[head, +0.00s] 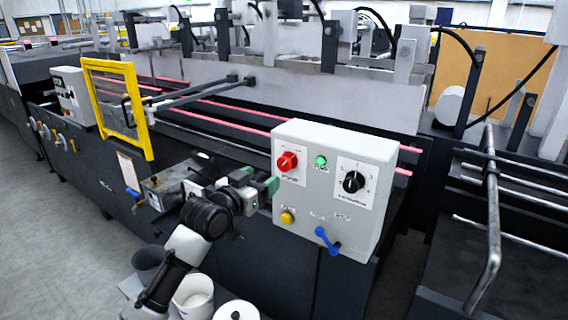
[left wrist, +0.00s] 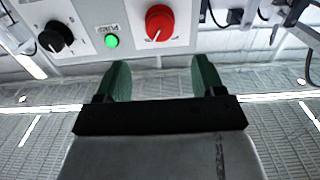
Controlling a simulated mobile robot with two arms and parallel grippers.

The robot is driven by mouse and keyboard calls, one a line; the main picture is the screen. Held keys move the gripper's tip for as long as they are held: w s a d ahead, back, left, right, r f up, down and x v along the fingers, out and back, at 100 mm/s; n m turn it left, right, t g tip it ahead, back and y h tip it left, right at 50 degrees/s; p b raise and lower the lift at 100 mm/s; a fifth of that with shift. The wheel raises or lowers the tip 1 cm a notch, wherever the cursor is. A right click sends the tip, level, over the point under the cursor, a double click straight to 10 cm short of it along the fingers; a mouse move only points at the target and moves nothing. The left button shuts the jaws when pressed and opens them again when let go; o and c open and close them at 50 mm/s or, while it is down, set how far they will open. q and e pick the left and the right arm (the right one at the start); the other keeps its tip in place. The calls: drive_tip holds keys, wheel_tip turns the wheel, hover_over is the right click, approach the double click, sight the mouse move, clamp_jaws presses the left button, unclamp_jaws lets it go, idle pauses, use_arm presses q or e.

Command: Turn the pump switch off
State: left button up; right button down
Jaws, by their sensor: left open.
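The pump switch is a red rotary knob (head: 287,161) at the upper left of the pale grey control box. A green lamp (head: 321,161) beside it looks lit. My left gripper (head: 259,183) is open and empty, just left of the box and a little below the knob in the head view. In the left wrist view, which looks upside down, the red knob (left wrist: 160,22) lies beyond the gap between the green fingers (left wrist: 162,76), apart from them. A white pointer line on it slants to the lower left there. My right gripper is not in view.
The control box (head: 331,206) also carries a black dial (head: 353,181), a yellow button (head: 287,217) and a blue lever (head: 327,240). A yellow frame (head: 143,110) stands to the left. White buckets (head: 193,296) stand on the floor below my arm. The grey floor at left is clear.

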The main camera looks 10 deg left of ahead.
sight(283, 164)
use_arm(q)
drive_tip(key=p+x, duration=0.1)
drive_tip(key=x, duration=0.9)
drive_tip(key=shift+w+f+p, duration=0.1)
drive_tip(key=shift+w+p, duration=0.1)
drive_tip(key=shift+p, duration=0.1)
drive_tip(key=c, duration=0.9)
